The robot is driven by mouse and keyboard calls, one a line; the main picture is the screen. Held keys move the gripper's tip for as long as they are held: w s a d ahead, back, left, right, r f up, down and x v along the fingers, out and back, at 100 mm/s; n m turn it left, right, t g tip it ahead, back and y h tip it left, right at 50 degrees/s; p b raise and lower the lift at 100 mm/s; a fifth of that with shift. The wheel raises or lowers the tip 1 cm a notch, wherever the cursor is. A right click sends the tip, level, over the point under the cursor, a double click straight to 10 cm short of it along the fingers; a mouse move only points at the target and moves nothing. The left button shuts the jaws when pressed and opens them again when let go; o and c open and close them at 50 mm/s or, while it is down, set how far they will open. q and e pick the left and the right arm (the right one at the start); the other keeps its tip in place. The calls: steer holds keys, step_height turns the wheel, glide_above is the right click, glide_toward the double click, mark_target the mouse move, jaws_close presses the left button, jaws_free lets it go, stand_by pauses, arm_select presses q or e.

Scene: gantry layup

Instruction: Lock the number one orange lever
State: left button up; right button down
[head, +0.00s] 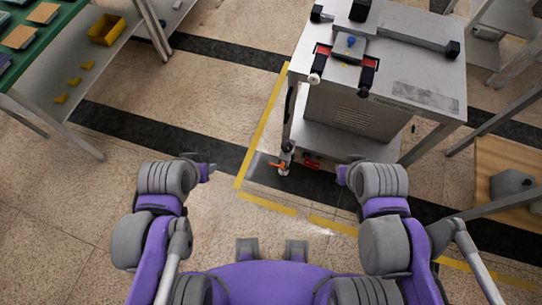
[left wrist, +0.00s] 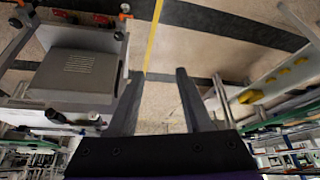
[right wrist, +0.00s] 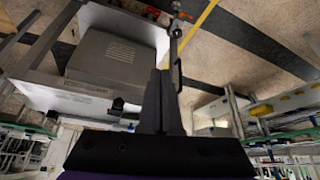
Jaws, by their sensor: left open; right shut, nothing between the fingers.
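A small orange lever (head: 280,166) sits low on the caster at the front left leg of the grey cart (head: 420,85). It also shows small at the top of the left wrist view (left wrist: 124,15). No number is readable on it, and I cannot tell whether it is locked. My left gripper (head: 210,169) is open and empty, out to the left of the lever above the floor. Its spread fingers show in the left wrist view (left wrist: 160,78). My right gripper (head: 342,174) is to the right of the lever, apart from it. Its fingers are together and empty in the right wrist view (right wrist: 161,78).
A red-orange part (head: 312,161) lies low under the cart's front edge. A yellow floor line (head: 262,125) runs along the cart's left. A green-topped table with a yellow bin (head: 106,29) stands at the far left. The floor between it and the cart is clear.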

arm_select(q)
steer(key=shift+d, duration=0.1)
